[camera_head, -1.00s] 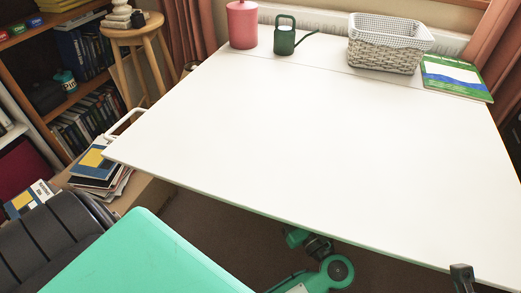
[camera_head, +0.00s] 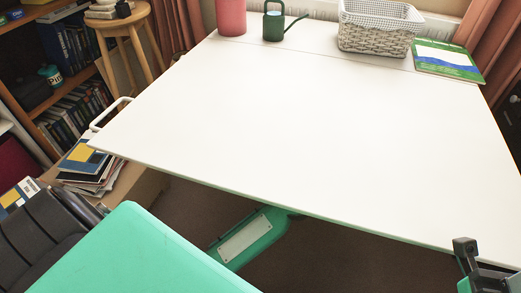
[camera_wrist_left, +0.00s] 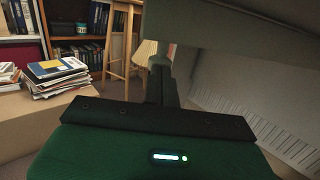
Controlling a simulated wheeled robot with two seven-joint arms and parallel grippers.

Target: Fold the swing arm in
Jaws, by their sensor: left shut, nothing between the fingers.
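A thin white bent bar (camera_head: 108,114) sticks out at the left edge of the white desk top (camera_head: 300,130); I cannot tell whether it is the swing arm. No other part in the head view can be made out as the swing arm. My left arm reaches under the desk top, which hides its gripper in the head view. In the left wrist view my left gripper (camera_wrist_left: 161,72) is shut and empty, below a dark overhanging panel (camera_wrist_left: 235,35). My right gripper (camera_head: 465,250) is at the lower right by the desk's front edge; its opening is unclear.
Stacked books (camera_head: 90,168), a wooden stool (camera_head: 125,30) and a bookcase are at left. The desk's middle is clear.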

